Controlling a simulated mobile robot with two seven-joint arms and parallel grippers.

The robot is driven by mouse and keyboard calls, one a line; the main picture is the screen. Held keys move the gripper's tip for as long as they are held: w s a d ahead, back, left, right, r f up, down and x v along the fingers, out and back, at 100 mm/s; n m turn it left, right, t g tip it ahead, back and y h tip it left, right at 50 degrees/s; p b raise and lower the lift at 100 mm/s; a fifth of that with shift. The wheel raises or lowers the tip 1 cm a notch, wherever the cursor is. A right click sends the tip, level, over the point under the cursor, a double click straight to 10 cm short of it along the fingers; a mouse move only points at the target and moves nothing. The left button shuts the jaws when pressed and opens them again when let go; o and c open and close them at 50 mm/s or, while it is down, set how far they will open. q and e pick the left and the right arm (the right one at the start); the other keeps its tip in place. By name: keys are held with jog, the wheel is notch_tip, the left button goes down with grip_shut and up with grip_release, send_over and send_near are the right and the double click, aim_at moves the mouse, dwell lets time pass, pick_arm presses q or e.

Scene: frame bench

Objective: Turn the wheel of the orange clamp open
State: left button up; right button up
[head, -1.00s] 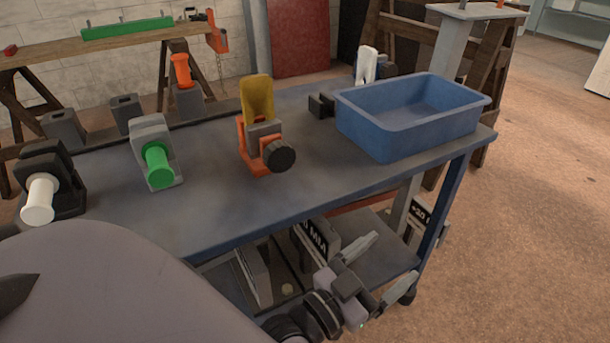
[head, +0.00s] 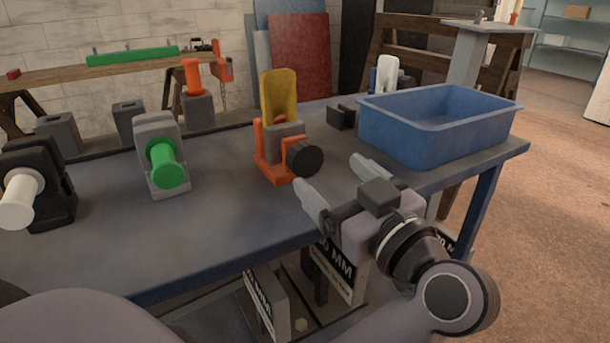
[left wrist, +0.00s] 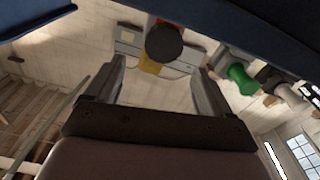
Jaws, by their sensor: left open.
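The orange clamp (head: 272,165) stands on the blue-grey bench top with a yellow block (head: 279,95) upright in it. Its black wheel (head: 304,158) faces front right. In the left wrist view the wheel (left wrist: 165,42) shows near the top, with the yellow block (left wrist: 150,66) partly behind it. My left gripper (head: 328,172) is open and empty at the bench's front edge, just in front of the wheel. In the left wrist view its fingers (left wrist: 160,68) stand either side of the wheel's line, apparently short of it. My right gripper is not in view.
A blue bin (head: 432,130) stands right of the clamp, close to my left gripper. A grey clamp with a green wheel (head: 167,165) and a black one with a white wheel (head: 20,195) stand to the left. Bare bench top (head: 215,215) lies between.

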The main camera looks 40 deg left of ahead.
aim_at(308, 164)
pick_arm(q)
jog(key=shift+d+f+h, duration=0.15)
jog(key=shift+f+h, duration=0.1)
jog(key=shift+h, duration=0.05)
jog(key=shift+f+g, duration=0.1)
jog(key=shift+g, duration=0.2)
jog(key=b+x, duration=0.2)
jog(key=x, duration=0.3)
jog(key=shift+a+f, duration=0.15)
jog(key=shift+a, duration=0.3)
jog(key=shift+w+a+m, duration=0.25)
jog(key=shift+a+m, duration=0.05)
jog(key=shift+a, duration=0.25)
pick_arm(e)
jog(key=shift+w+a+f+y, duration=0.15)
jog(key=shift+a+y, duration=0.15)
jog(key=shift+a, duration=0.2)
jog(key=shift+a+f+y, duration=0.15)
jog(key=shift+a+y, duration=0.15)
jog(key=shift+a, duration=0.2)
